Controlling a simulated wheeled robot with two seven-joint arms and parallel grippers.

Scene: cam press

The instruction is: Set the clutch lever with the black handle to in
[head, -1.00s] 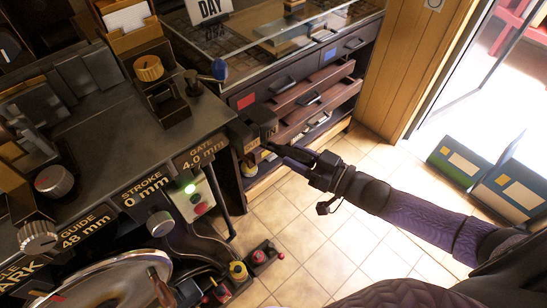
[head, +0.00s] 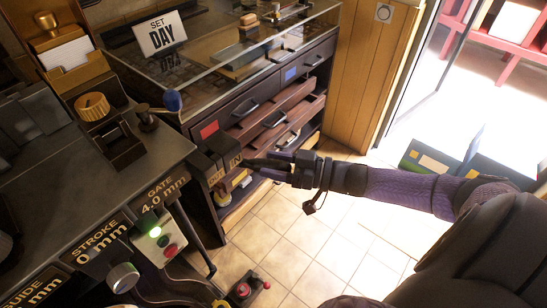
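A dark block (head: 202,163) with gold OUT and IN labels sits at the far right end of the machine bench. The IN label (head: 236,160) is at its right side, the OUT label (head: 215,177) left of it. My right gripper (head: 252,166) reaches in from the right, its dark fingertips just beside the IN label. I cannot make out the clutch lever's black handle against the dark block and fingers, nor whether the fingers touch or hold it. My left gripper is out of view.
A blue-topped lever (head: 172,100) and a dark knob (head: 147,116) stand on the bench (head: 110,180). A control box with a green light (head: 158,236) is below. A drawer cabinet (head: 270,110) stands behind.

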